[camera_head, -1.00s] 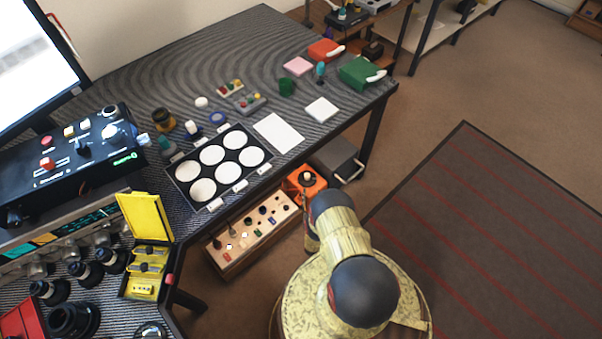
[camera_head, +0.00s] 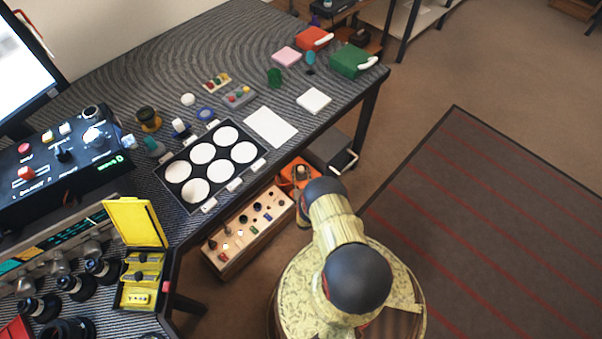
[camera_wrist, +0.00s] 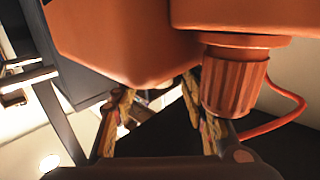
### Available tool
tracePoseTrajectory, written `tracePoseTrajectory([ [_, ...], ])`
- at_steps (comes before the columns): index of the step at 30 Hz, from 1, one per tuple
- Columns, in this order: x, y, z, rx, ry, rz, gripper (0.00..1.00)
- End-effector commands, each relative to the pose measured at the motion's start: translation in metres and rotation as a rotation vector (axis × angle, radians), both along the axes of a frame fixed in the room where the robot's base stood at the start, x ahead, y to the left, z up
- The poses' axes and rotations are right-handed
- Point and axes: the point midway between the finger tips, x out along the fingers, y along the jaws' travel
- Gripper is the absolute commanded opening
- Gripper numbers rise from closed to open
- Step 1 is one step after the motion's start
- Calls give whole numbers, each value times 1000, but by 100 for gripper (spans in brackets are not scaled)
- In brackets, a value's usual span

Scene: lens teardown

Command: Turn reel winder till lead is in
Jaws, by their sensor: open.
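The orange reel winder (camera_head: 287,171) sits low beside the table's front edge in the head view, partly behind my arm. In the wrist view its orange housing (camera_wrist: 125,40) fills the top. A ribbed orange knob (camera_wrist: 233,82) points down from it at right. A thin orange lead (camera_wrist: 288,120) curves away right of the knob. My gripper (camera_wrist: 158,112) is open beneath the housing. Its right finger is close to the knob's left side; I cannot tell whether they touch. No object shows between the fingers. My arm hides the gripper in the head view.
The striped table (camera_head: 330,122) overhangs nearby. Open floor and a dark rug (camera_head: 490,220) lie to the right.

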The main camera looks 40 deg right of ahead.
Motion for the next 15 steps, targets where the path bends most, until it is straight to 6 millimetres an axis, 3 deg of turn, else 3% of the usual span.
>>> tracePoseTrajectory([
  [9, 3, -2, 1, 0, 0, 0, 43],
  [15, 3, -2, 1, -1, -1, 0, 32],
])
